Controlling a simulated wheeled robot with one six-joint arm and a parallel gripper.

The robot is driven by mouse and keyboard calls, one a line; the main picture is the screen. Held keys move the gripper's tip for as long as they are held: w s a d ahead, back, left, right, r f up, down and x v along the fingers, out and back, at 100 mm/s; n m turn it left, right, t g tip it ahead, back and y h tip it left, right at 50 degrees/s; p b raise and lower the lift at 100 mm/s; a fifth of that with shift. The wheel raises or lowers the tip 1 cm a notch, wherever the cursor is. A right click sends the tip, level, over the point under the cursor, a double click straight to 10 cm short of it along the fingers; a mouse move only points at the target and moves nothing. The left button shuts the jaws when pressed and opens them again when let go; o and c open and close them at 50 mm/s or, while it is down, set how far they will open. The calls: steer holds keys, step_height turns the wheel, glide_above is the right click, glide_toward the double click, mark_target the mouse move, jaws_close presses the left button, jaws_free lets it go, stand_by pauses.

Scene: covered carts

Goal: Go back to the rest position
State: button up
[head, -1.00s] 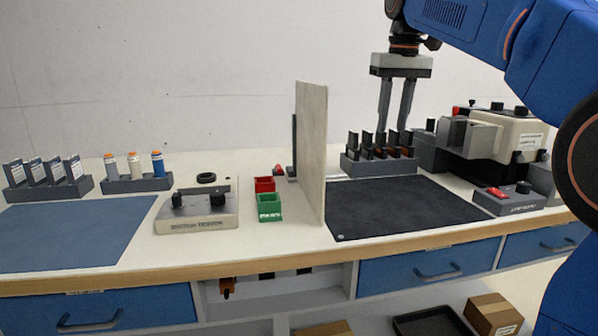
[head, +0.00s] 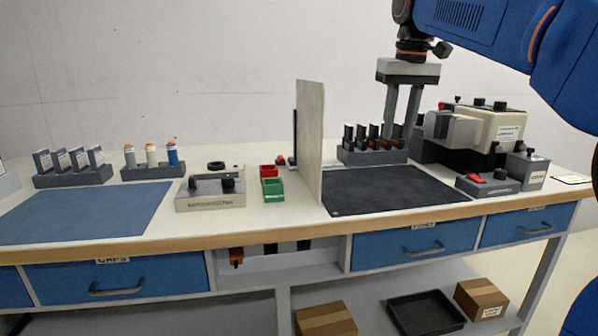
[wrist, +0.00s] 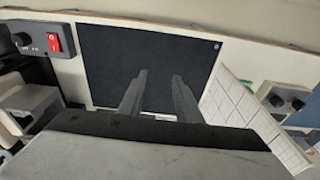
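My gripper (head: 401,138) hangs pointing down at the right of the head view, in front of or above the grey rack (head: 372,158) that holds several dark cards. Its two grey fingers stand apart with nothing seen between them. In the wrist view my gripper (wrist: 158,84) shows both fingers parted over the black mat (wrist: 115,45), with only bare mat between them. The fingertips' exact height above the bench cannot be told.
An upright cream partition (head: 311,140) stands left of the black mat (head: 400,190). A beige machine (head: 490,135) and a switch box (head: 488,186) stand at right. Red (head: 268,170) and green (head: 272,190) bins, a tester (head: 210,193) and a blue mat (head: 85,212) lie left.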

steer(key=s+d+f+m+t, duration=0.1)
steer(key=s+d+f, duration=0.2)
steer(key=s+f, duration=1.2)
steer(key=s+d+f+m+t, duration=0.1)
steer(key=s+d+f+t, duration=0.1)
steer(key=s+f, duration=1.3)
step_height(320, 180, down, 4)
steer(key=shift+d+f, duration=0.1)
steer(key=shift+d, duration=0.45)
